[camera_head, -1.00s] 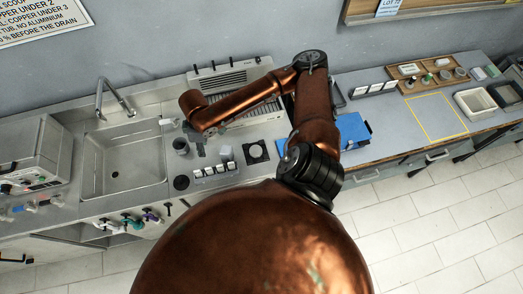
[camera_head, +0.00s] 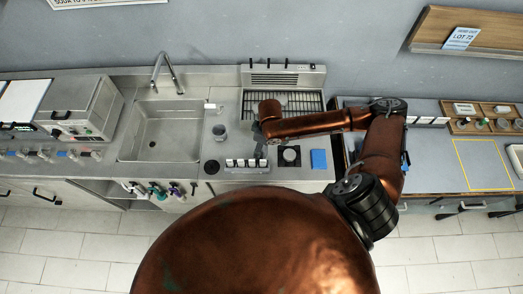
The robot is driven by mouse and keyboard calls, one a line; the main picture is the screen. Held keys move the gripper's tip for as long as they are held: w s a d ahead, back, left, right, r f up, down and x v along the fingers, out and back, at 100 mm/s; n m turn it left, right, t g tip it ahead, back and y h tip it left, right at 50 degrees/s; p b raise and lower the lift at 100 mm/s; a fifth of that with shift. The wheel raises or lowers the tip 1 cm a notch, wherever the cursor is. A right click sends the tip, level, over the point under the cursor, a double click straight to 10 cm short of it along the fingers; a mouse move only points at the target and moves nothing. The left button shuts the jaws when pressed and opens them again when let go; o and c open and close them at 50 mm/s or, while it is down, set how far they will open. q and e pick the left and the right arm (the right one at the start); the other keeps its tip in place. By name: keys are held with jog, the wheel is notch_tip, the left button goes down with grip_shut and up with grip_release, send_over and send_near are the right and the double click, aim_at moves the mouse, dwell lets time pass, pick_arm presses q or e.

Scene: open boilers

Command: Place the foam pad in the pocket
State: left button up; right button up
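A small blue flat pad (camera_head: 319,159) lies on the steel counter, right of a black square plate with a round centre (camera_head: 289,156). I cannot tell for sure which piece is the foam pad or where the pocket is. A rack with several white blocks (camera_head: 246,163) stands left of the plate. My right arm comes in from the right, and its dark gripper (camera_head: 261,149) hangs just behind the rack's right end. Its fingers are too small and dark to tell whether they are open or holding anything. My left gripper is out of view.
A sink (camera_head: 165,132) is at the left, with a grey cup (camera_head: 219,132) and a dark round disc (camera_head: 212,167) beside it. A grated drain unit (camera_head: 284,99) stands behind. The right bench has a yellow outlined area (camera_head: 483,165), which is clear.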

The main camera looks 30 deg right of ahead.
jog(key=shift+f, duration=0.25)
jog(key=c, duration=1.1)
jog(key=shift+c, duration=0.2)
